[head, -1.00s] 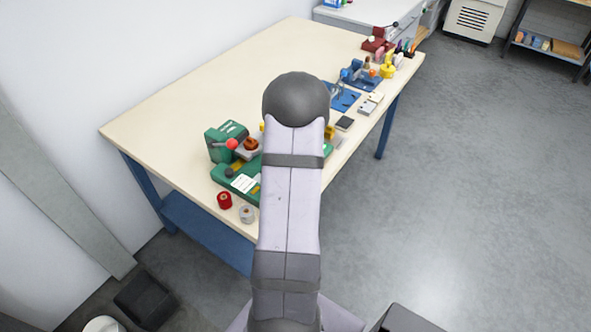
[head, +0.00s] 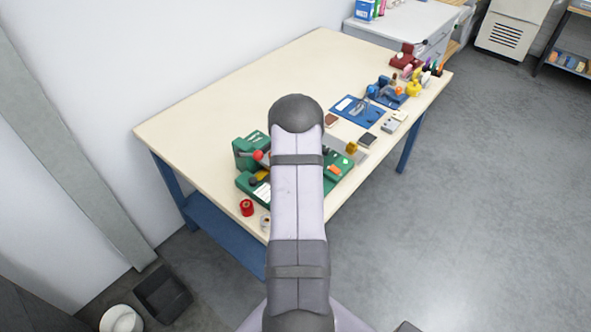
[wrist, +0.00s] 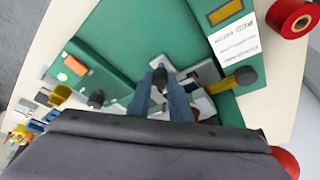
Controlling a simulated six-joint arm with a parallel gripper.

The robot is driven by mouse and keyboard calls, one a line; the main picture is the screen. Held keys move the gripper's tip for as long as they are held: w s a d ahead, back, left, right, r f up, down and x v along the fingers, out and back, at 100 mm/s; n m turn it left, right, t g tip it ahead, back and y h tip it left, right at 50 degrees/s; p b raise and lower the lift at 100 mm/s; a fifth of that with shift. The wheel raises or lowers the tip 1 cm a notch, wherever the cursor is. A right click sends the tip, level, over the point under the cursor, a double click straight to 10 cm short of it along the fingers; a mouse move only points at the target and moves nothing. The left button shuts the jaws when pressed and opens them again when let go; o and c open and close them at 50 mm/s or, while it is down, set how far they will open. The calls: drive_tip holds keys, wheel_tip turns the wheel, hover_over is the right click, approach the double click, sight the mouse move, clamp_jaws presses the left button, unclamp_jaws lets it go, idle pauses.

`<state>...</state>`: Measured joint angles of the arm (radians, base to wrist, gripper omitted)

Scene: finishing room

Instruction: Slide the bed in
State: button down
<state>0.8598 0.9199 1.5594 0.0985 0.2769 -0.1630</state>
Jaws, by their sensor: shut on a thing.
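The green machine (head: 250,150) stands at the near end of the cream table, with a red ball on its lever (head: 259,155). My arm hides its middle in the head view. In the wrist view, its green base (wrist: 130,40) fills the upper part. A light grey metal plate, which looks like the bed (wrist: 206,72), shows partly behind the jaws. My gripper (wrist: 160,84) points down at it, with its two blue-grey jaws shut on a small dark knob that seems to belong to the bed. My gripper is hidden in the head view.
A red spool (head: 247,207) stands by the machine at the table's near edge. A yellow block (head: 351,148) is right of my arm. A blue mat (head: 358,110) and several small items line the right edge. The table's back left is clear.

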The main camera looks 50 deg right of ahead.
drive_tip(key=c, duration=1.6)
unclamp_jaws()
drive_tip(key=shift+w, duration=0.35)
drive_tip(key=shift+s+r, duration=0.1)
drive_tip(key=shift+s, duration=0.1)
drive_tip(key=shift+r, duration=0.1)
drive_tip(key=shift+b+v, duration=1.5)
drive_tip(key=shift+v, duration=2.05)
drive_tip(key=shift+w, duration=0.1)
drive_tip(key=shift+a, duration=0.15)
